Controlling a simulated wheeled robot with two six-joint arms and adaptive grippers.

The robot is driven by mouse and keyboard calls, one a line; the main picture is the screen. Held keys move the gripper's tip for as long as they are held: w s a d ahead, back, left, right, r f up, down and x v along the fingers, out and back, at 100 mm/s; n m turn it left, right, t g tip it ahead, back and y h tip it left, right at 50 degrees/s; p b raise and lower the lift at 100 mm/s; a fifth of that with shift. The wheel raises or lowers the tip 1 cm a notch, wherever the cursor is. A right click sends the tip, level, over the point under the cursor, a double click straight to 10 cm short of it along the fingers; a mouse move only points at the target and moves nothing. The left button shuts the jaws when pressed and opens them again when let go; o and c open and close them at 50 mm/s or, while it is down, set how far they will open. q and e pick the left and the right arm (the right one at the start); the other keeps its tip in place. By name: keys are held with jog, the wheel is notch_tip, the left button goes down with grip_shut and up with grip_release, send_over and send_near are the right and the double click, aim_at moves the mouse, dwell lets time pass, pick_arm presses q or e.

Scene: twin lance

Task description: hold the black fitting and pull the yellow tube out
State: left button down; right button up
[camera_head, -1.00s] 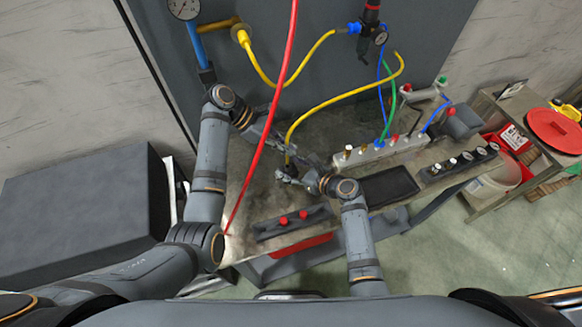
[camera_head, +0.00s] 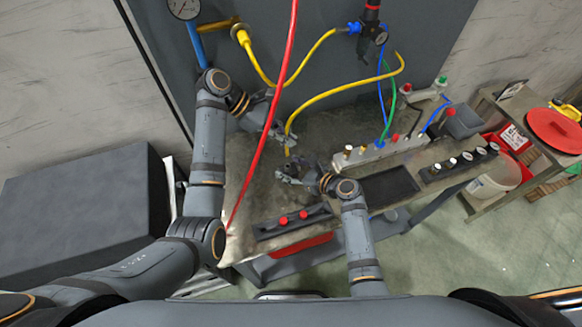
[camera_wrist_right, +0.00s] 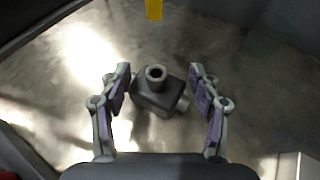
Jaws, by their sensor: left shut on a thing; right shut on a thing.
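The black fitting (camera_wrist_right: 155,92) sits between the two fingers of my right gripper (camera_wrist_right: 160,92) in the right wrist view, with its round opening facing up and empty. In the head view the right gripper (camera_head: 288,176) is shut on the fitting (camera_head: 294,164) just above the bench. The yellow tube (camera_head: 335,92) arches down from the right to my left gripper (camera_head: 285,139), which is shut on it near its lower end. The tube's free end (camera_wrist_right: 153,9) shows at the top of the right wrist view, clear of the fitting's opening.
A red hose (camera_head: 264,135) crosses in front of the left gripper. A manifold block (camera_head: 372,151) with green and blue tubes stands to the right on the bench. A strip with red knobs (camera_head: 292,222) lies at the front.

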jog(key=shift+s+f, duration=0.2)
jog(key=shift+f, duration=0.15)
jog(key=o, duration=0.8)
pick_arm(q)
jog(key=shift+w+f, duration=0.1)
jog(key=shift+f, duration=0.05)
pick_arm(e)
jog(key=o, duration=0.5)
jog(key=shift+w, duration=0.15)
jog(key=shift+c, duration=0.2)
jog(key=shift+w+r, duration=0.1)
jog(key=shift+d+r, duration=0.1)
jog(key=shift+r, duration=0.05)
jog(key=v, duration=1.1)
jog(key=shift+s+d+r, duration=0.2)
jog(key=shift+s+d, duration=0.05)
jog(key=shift+d, duration=0.05)
